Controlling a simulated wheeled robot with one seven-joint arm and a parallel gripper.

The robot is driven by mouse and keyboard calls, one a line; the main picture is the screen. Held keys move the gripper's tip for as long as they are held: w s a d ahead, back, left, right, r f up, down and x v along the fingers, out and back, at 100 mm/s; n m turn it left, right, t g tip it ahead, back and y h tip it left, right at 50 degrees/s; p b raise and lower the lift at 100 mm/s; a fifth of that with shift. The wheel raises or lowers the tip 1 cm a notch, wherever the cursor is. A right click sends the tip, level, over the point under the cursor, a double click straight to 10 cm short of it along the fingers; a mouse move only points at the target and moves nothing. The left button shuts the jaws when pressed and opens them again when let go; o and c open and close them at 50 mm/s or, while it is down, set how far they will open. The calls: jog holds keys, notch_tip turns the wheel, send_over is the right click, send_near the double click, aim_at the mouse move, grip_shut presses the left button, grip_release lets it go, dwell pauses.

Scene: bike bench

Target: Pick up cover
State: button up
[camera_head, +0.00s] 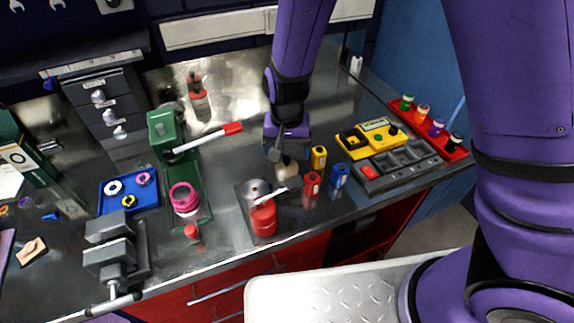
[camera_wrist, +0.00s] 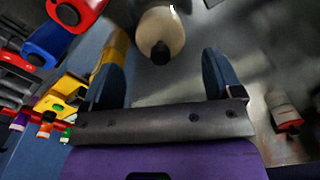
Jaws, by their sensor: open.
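A cream, rounded piece with a dark knob (camera_wrist: 160,28) lies just ahead of my gripper (camera_wrist: 161,76) in the wrist view. It looks like the cover, though no label shows. In the head view this cream piece (camera_head: 287,171) stands on the metal bench, partly hidden by my gripper (camera_head: 279,153). My gripper is open and empty, its two blue fingers spread to either side of the knob's line. The piece sits beyond the fingertips, and I see no contact.
A red can (camera_head: 263,217) on a dark plate is at front left. A green press (camera_head: 164,136) with a red-tipped lever stands further left.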

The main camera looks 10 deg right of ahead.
aim_at(287, 157)
notch_tip(287, 157, down, 5)
jog(key=shift+f, duration=0.1)
dwell(0.3)
jog(key=c, duration=0.8)
